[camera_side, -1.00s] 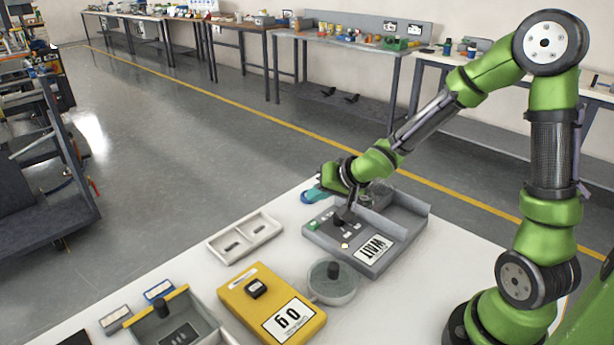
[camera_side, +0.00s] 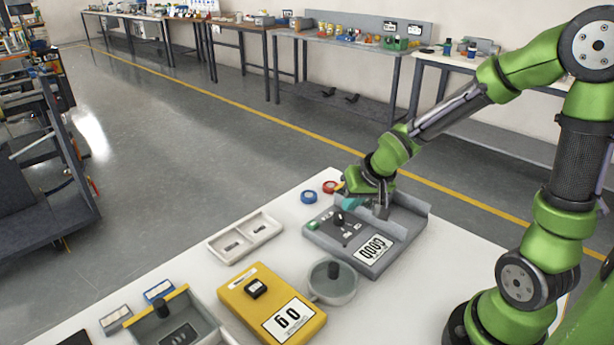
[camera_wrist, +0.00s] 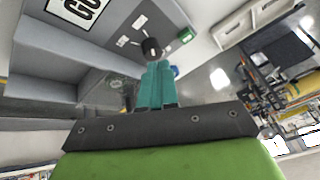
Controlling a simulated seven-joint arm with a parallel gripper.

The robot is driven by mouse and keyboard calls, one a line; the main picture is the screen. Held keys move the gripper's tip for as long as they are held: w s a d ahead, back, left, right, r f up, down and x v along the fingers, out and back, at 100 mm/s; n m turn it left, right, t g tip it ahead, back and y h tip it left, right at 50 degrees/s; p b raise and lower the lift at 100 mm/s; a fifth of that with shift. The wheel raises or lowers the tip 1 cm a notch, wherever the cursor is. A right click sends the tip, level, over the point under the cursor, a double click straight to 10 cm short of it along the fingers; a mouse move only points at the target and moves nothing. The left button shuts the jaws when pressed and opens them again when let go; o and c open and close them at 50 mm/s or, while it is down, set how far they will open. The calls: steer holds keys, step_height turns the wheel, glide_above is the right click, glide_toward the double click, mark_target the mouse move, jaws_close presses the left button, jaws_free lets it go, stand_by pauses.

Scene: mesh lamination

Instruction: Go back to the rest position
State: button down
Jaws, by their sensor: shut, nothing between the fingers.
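My gripper (camera_side: 350,204) hangs over the back left part of the grey device, its teal fingers pointing down. In the wrist view the two teal fingers (camera_wrist: 158,68) are together with nothing between them. The grey device (camera_side: 325,237) has a black knob (camera_side: 338,217), a green button (camera_side: 314,225) and a label (camera_side: 373,249) that appears to read GOOD upside down. In the wrist view the knob (camera_wrist: 151,47) shows close past the fingertips; I cannot tell whether they touch it.
A yellow device (camera_side: 245,298) marked 60, a round clear pot (camera_side: 333,290) and a white two-part tray (camera_side: 222,256) stand nearby. Blue (camera_side: 309,197) and red (camera_side: 330,187) rings lie behind. A grey box (camera_side: 205,319) is front left. The air above the table is clear.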

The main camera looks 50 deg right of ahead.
steer(key=s+a+r+n+y, duration=0.1)
steer(key=s+a+r, duration=0.3)
steer(key=s+r, duration=0.2)
steer(key=s+a+r+n+t+y, duration=0.1)
steer(key=s+a+r, duration=0.2)
steer(key=s+r, duration=0.3)
steer(key=shift+s+a+r+n+y, duration=0.3)
steer(key=shift+a+r+y, duration=0.1)
steer(key=shift+r, duration=0.45)
